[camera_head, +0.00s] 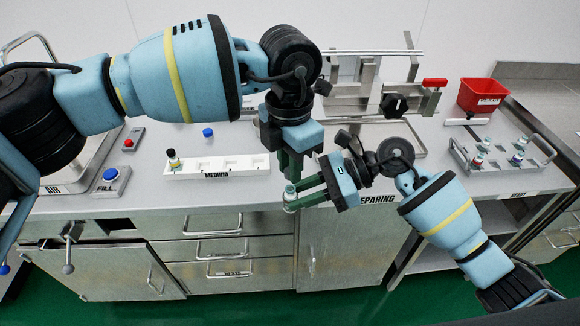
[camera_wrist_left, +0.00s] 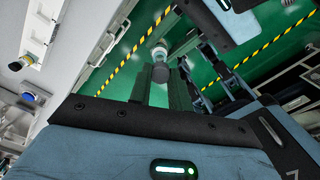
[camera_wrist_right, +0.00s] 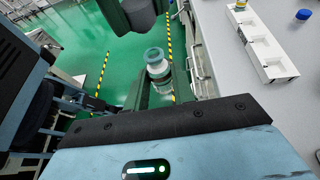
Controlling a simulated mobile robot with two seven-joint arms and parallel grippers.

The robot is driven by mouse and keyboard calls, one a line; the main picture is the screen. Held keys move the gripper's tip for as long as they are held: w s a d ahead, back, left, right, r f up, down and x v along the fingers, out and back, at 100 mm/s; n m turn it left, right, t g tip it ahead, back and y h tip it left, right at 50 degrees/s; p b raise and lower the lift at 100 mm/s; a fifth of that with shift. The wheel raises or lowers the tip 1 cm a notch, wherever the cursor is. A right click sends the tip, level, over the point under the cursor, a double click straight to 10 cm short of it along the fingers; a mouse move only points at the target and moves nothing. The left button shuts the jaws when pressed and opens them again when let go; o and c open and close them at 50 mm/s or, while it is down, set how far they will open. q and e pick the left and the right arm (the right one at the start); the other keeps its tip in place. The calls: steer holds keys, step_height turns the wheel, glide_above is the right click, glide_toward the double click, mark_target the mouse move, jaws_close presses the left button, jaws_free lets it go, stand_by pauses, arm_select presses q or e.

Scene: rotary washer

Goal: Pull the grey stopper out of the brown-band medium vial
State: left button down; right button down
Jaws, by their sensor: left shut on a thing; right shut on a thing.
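My right gripper (camera_wrist_right: 153,85) is shut around a small clear-and-white vial (camera_wrist_right: 158,72) with a teal rim, which it holds in the air before the counter's front edge. The vial also shows in the head view (camera_head: 290,192). I cannot make out a brown band on it. My left gripper (camera_head: 291,172) is just above the vial, fingers pointing down, shut on a dark grey stopper (camera_wrist_left: 160,72). In the left wrist view the vial (camera_wrist_left: 160,49) lies beyond the stopper. In the right wrist view the vial's teal mouth looks uncovered, with the left fingers above it.
A white rack (camera_head: 225,168) marked MEDIUM holds a dark-topped vial with a yellowish band (camera_head: 173,160). A blue cap (camera_head: 208,132) stands behind it. A metal rack (camera_head: 500,160) with several vials and a red bin (camera_head: 483,95) are at right. A metal fixture (camera_head: 360,90) stands behind my grippers.

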arm_select(q)
steer(key=shift+r, duration=1)
steer(key=shift+a, duration=0.1)
arm_select(e)
steer(key=shift+r, duration=0.1)
steer(key=shift+r, duration=0.7)
arm_select(q)
steer(key=a+r, duration=0.3)
steer(key=a, duration=0.8)
steer(key=shift+a, duration=0.4)
arm_select(e)
steer(key=shift+d, duration=0.1)
steer(key=d, duration=0.8)
steer(key=shift+a, duration=0.1)
